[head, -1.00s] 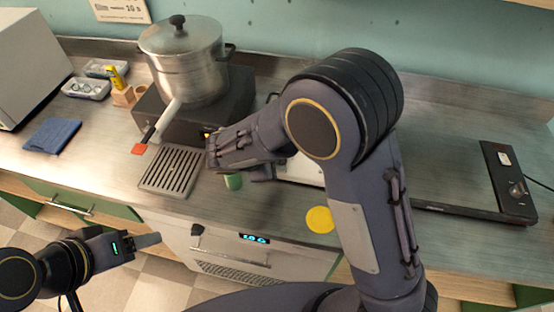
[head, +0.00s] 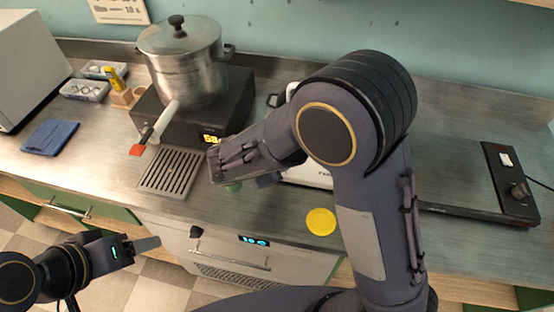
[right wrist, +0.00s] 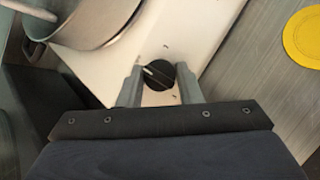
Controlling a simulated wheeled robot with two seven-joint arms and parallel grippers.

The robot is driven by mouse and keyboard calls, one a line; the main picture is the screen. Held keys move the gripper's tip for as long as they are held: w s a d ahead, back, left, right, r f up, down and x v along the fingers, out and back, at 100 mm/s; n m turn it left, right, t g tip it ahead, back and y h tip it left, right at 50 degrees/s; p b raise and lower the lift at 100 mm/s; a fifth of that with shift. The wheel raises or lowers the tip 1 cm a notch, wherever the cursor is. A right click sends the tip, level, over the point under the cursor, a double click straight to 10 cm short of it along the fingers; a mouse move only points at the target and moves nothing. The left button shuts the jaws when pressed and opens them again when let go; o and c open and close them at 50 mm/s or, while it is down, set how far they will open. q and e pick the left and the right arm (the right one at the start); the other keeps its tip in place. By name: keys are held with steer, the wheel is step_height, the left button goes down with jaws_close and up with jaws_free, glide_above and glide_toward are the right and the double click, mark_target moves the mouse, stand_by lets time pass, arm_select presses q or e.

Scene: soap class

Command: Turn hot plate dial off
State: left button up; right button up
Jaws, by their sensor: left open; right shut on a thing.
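A white appliance carries a round black dial (right wrist: 158,75) with a pale pointer mark. The right wrist view shows its white top (right wrist: 190,30) with a metal pan (right wrist: 85,20) on it. My right gripper (right wrist: 160,86) has a finger on each side of the dial and is shut on it. In the head view my right arm hides the dial and most of the appliance; part of its white edge (head: 318,178) shows. My left gripper (head: 148,244) is open and empty, low at the left, in front of the counter.
A lidded steel pot (head: 185,65) stands on a black unit (head: 232,100) with a lit display. A drain grille (head: 168,172), a yellow disc (head: 321,221) and a blue cloth (head: 52,137) lie on the counter. A black panel with a knob (head: 517,190) is at right.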

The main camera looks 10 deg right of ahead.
steer(key=o, duration=1)
steer(key=shift+c, duration=0.2)
steer(key=v, duration=0.7)
steer(key=shift+s+a+r, duration=0.2)
steer(key=shift+a+r, duration=0.05)
steer(key=s+d+r+m+g+y, duration=0.1)
steer(key=s+d+m+g+y, duration=0.1)
steer(key=s+d+m, duration=0.3)
steer(key=s+d+m+g+y, duration=0.1)
steer(key=d+m+g+y, duration=0.15)
steer(key=d, duration=0.45)
steer(key=s+d+r+m+t+y, duration=0.1)
steer(key=s+d+m+t+y, duration=0.1)
steer(key=s+m, duration=0.4)
steer(key=s+d+r+m+t+y, duration=0.2)
steer(key=s+m+y, duration=0.2)
steer(key=s+m, duration=0.2)
steer(key=shift+s+r+m, duration=0.2)
steer(key=shift+s+m, duration=0.1)
steer(key=shift+m, duration=0.45)
